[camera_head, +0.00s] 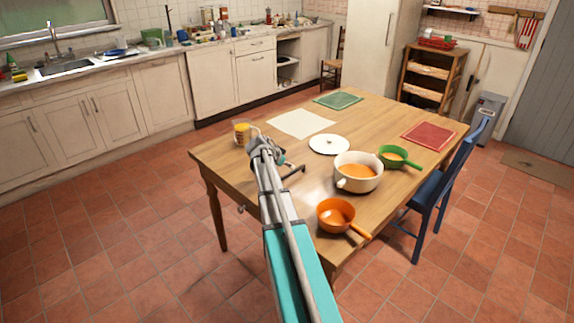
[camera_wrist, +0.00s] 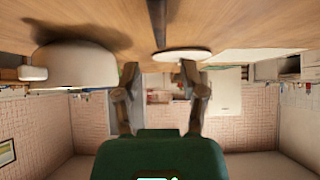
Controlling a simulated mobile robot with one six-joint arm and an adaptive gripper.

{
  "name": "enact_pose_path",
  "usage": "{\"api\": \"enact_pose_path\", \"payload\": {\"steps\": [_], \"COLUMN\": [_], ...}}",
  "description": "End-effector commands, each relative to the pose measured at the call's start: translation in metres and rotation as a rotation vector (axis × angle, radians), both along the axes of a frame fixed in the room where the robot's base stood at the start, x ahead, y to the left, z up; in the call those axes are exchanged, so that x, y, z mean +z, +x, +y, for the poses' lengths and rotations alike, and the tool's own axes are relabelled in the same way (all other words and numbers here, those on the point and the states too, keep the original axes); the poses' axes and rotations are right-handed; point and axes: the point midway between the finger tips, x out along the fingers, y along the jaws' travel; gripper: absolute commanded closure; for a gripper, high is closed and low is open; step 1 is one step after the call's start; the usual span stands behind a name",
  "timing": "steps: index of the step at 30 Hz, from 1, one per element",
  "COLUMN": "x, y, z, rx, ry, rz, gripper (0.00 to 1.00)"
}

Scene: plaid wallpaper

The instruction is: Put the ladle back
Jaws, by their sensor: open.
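A dark, thin bar, apparently the ladle's handle (camera_head: 294,171), lies on the wooden table (camera_head: 376,116) beside my gripper (camera_head: 268,153); I cannot make out its bowl. In the wrist view the dark handle (camera_wrist: 157,22) runs along the tabletop, in line with the gap between my fingers. My gripper (camera_wrist: 159,70) is open there, with nothing between its fingers. A white two-handled pot (camera_head: 358,172) with orange content stands to the right of the handle. It also shows in the wrist view (camera_wrist: 75,65), which appears upside down.
A white lid (camera_head: 329,145) lies behind the pot. An orange saucepan (camera_head: 335,214) and a green saucepan (camera_head: 398,158) flank the pot. A glass jug (camera_head: 242,132) stands at the table's left. Mats (camera_head: 338,101) lie farther back. A blue chair (camera_head: 436,192) stands at the right edge.

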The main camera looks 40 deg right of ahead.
Motion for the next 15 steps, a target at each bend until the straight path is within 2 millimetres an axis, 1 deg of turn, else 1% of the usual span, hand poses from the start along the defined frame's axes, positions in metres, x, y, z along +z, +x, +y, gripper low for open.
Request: {"api": "enact_pose_path", "payload": {"steps": [5,11,15], "x": [0.004,0.015,0.026], "y": [0.000,-0.001,-0.002], "z": [0.000,0.010,0.020], "rx": [0.000,0.001,0.002], "ry": [0.000,0.000,0.000], "rz": [0.000,0.000,0.001], "gripper": [0.46,0.46,0.46]}}
